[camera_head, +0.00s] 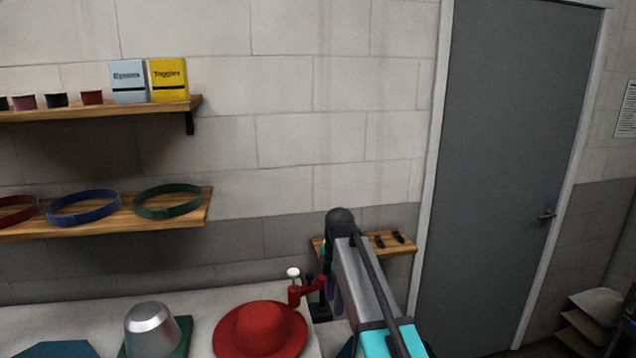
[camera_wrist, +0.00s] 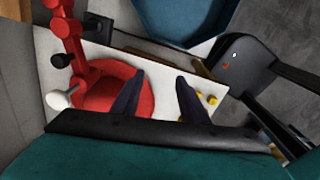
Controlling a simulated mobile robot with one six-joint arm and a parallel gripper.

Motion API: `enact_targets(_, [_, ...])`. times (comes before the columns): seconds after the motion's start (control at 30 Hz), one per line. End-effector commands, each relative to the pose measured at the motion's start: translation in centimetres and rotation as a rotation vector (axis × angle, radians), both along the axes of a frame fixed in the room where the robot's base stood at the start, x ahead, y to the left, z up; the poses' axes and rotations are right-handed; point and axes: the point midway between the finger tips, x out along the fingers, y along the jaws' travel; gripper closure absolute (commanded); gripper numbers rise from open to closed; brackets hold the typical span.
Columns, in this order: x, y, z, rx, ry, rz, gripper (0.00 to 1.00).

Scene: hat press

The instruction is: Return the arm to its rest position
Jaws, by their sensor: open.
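My arm (camera_head: 365,285) reaches up from the bottom of the head view, its wrist end near the small shelf by the door. My gripper (camera_wrist: 160,78) shows in the wrist view as two dark fingers spread apart, with nothing held between them. In the head view the gripper is mostly hidden behind the arm. Below and beyond the fingers in the wrist view are a red rounded thing (camera_wrist: 112,92) and a red lever device with a white knob (camera_wrist: 60,100). The red device (camera_head: 306,290) stands just left of the arm in the head view.
A red hat (camera_head: 260,332) and a silver hat form (camera_head: 152,330) stand on the pale worktop (camera_head: 60,318). Wall shelves (camera_head: 110,112) hold boxes and bands. A small shelf (camera_head: 400,246) is behind the arm. A grey door (camera_head: 510,170) is at right.

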Motion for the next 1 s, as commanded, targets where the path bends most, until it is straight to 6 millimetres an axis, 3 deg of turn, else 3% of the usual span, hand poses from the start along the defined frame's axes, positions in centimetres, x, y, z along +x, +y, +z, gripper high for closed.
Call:
enact_targets(0.1, [-1.4, -1.4, -3.4, -0.002, 0.008, -0.164, 0.6])
enact_targets(0.4, [-4.4, -4.3, -10.7, -0.003, 0.019, -0.575, 0.6])
enact_targets(1.0, [-12.9, -9.7, -22.8, -0.009, 0.034, -1.395, 0.6])
